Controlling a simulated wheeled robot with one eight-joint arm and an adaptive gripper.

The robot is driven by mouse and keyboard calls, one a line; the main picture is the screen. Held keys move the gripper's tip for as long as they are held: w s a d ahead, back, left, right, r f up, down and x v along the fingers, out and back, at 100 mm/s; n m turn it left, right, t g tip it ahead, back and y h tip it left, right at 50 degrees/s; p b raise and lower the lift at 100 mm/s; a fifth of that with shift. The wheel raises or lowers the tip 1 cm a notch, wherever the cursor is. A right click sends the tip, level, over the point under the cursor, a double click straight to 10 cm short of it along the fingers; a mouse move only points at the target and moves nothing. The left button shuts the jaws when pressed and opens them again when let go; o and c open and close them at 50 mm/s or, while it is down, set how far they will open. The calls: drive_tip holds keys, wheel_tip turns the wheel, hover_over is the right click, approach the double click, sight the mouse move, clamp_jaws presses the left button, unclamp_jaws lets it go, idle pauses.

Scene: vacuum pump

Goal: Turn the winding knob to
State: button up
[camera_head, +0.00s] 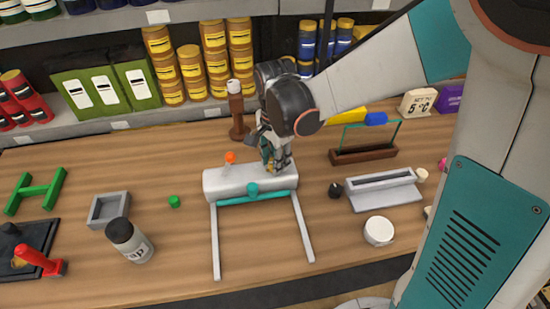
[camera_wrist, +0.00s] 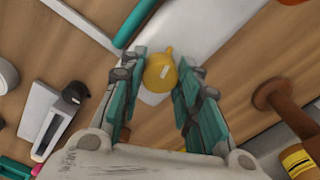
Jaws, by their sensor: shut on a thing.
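A pale grey device (camera_head: 235,183) with a teal bar (camera_head: 232,200) and two long grey legs lies on the wooden table. A round yellow knob (camera_wrist: 160,74) with a small pale mark and a short pointer sits on its body; it shows in the wrist view. My gripper (camera_head: 274,160) reaches down onto the right part of the device. In the wrist view its teal fingers (camera_wrist: 163,66) stand on both sides of the yellow knob and are shut on it. In the head view my gripper mostly hides the knob.
A brown post (camera_head: 238,112) stands close behind my gripper. A wooden holder with a glass pane (camera_head: 362,155), a grey slotted block (camera_head: 383,191) and a white round pot (camera_head: 379,231) are to the right.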

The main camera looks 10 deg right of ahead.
drive_tip(key=m, duration=0.4)
drive_tip(key=shift+m, duration=2.3)
drive_tip(key=o, duration=1.1)
drive_tip(key=shift+c, duration=0.2)
drive_tip(key=shift+r, duration=0.15)
wheel_tip(320, 180, up, 12)
drive_tip(key=shift+s, duration=0.1)
